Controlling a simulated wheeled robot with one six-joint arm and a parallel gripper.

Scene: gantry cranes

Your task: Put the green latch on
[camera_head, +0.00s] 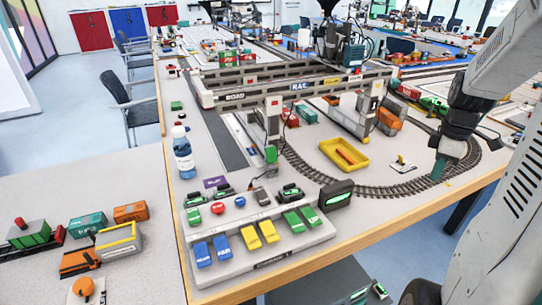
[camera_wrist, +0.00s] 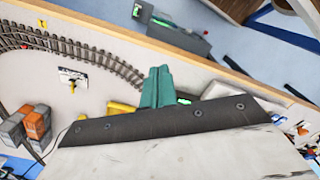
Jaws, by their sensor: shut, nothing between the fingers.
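The control panel (camera_head: 290,250) stands at the table's front edge in the head view. Its front row has a pair of green rockers (camera_head: 301,219) at the right, yellow rockers (camera_head: 259,235) in the middle and blue rockers (camera_head: 212,251) at the left. I cannot tell which green piece is the latch. My gripper (camera_head: 438,172) is above the right end of the rail loop, well right of the panel. Its teal fingers (camera_wrist: 157,88) are together and empty in the wrist view.
A water bottle (camera_head: 183,153) stands behind the panel. A yellow tray (camera_head: 344,154) and the curved track (camera_head: 400,188) lie between panel and gripper. The gantry crane (camera_head: 298,87) spans the table behind. Toy wagons (camera_head: 88,226) sit on the left table.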

